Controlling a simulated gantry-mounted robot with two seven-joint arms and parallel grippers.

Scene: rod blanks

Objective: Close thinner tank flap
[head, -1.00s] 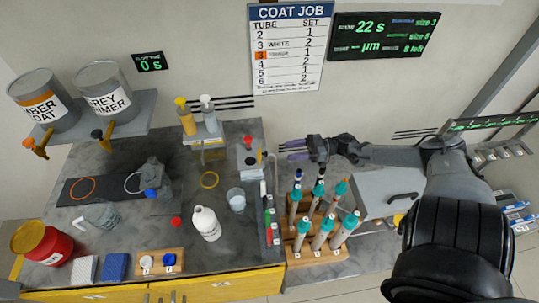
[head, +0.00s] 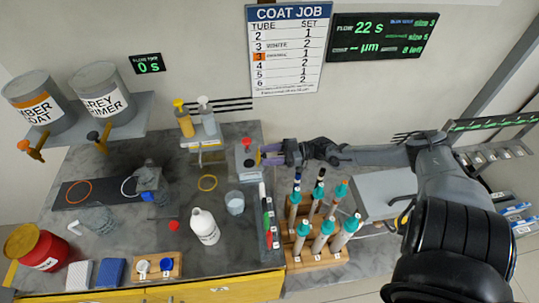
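A small grey box-like unit with a dark upright part and a red spot (head: 248,162) stands at the back right of the bench; it may be the thinner tank. Its flap is too small to make out, so I cannot tell its angle. My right gripper (head: 270,154) is just right of this unit, fingers pointing left towards it. Its purple-grey fingers are spread with a gap between them, and nothing shows in it. I cannot tell whether a fingertip touches the unit. My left gripper is out of view.
Several teal-topped tubes stand in a wooden rack (head: 316,258) below my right arm. A white bottle (head: 204,226) and a clear beaker (head: 235,203) stand in front of the unit. Pump bottles (head: 184,120) stand behind, left.

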